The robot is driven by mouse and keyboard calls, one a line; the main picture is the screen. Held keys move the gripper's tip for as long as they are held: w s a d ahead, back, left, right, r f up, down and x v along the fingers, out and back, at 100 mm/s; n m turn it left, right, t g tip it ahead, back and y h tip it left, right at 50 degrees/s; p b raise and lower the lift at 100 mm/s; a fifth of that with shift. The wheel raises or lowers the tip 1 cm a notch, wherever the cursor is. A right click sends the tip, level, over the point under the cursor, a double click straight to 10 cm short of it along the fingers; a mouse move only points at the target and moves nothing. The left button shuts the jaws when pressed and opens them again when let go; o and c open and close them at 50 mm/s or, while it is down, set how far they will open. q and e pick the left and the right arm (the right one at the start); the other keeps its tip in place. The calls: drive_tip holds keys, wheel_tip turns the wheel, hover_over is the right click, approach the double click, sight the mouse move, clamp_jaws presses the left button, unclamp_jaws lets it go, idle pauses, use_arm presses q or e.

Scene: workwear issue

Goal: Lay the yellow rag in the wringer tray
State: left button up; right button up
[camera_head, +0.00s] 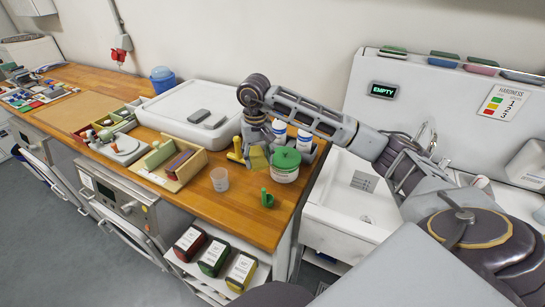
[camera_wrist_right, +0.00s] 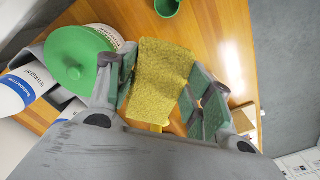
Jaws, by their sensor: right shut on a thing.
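My right gripper (camera_head: 256,136) points down over the wooden counter, left of the green-lidded tub. It is shut on the yellow rag (camera_head: 258,158), which hangs below the fingers. In the right wrist view the rag (camera_wrist_right: 162,78) spans between the two green-padded fingers of the right gripper (camera_wrist_right: 165,92). A broad white tray (camera_head: 158,117) with two grey pads on it stands further back on the counter, left of the gripper. I cannot tell for sure whether it is the wringer tray. My left gripper is not in view.
The green-lidded tub (camera_head: 286,165) and white bottles (camera_head: 279,132) stand close to the right gripper. A clear cup (camera_head: 220,179), a green cup (camera_head: 266,199) and a wooden box (camera_head: 182,168) are nearby. A white sink (camera_head: 340,205) is at right. The counter's front right is mostly clear.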

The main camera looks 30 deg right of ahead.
drive_tip(key=shift+f, duration=1.35)
drive_tip(key=shift+f, duration=0.15)
hover_over(260, 189)
drive_tip(key=shift+f+p, duration=0.3)
drive_tip(key=shift+f, duration=2.7)
drive_tip(key=shift+f+p, duration=0.35)
drive_tip(key=shift+f, duration=1.55)
drive_tip(key=shift+f, duration=0.1)
